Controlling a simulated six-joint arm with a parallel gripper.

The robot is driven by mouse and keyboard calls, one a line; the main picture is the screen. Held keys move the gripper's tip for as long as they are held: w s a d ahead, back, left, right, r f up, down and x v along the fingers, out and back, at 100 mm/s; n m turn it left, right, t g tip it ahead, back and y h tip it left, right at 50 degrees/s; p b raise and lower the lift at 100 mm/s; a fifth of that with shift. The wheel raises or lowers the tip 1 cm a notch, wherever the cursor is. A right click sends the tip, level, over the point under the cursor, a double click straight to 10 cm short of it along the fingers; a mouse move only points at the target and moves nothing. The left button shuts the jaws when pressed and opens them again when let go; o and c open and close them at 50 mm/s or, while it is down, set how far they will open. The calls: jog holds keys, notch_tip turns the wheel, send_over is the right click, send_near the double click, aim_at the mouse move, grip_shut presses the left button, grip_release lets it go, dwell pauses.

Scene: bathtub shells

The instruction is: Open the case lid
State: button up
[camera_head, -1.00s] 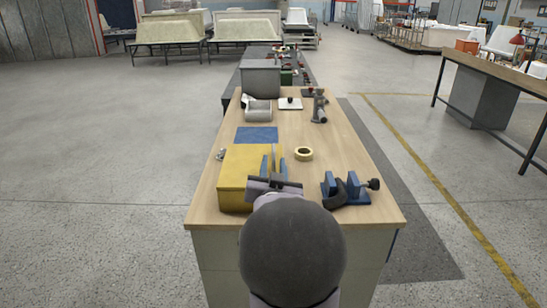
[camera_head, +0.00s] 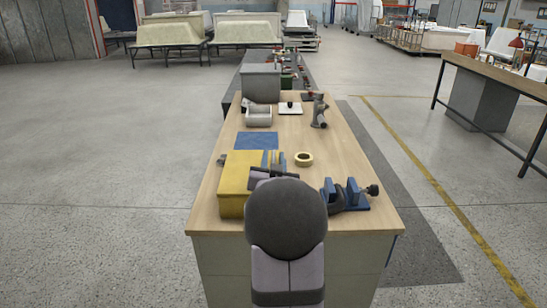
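The yellow case (camera_head: 237,184) sits at the left front of the wooden workbench, and its lid looks shut. Its right part is hidden behind my arm. My gripper (camera_head: 274,176) is at the case's right side, over or close against it. My own wrist and round joint cover most of it, and the fingers cannot be made out clearly. I cannot tell whether it touches the case or is open or shut.
The grey bin (camera_head: 261,82) stands at the far end.

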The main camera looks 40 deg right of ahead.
grip_shut()
jog(key=shift+w+a+r+n, duration=0.15)
jog(key=shift+r+n, duration=0.25)
jog(key=shift+r, duration=0.25)
jog(key=w+a+r+n+p, duration=0.4)
jog(key=r+n+p, duration=0.1)
jog(key=r+n, duration=0.25)
jog(key=w+a+r+n+p, duration=0.2)
jog(key=w+a+n+p, duration=0.6)
jog(key=n+p, duration=0.1)
jog(key=shift+w+a+p, duration=0.35)
jog(key=shift+p, duration=0.35)
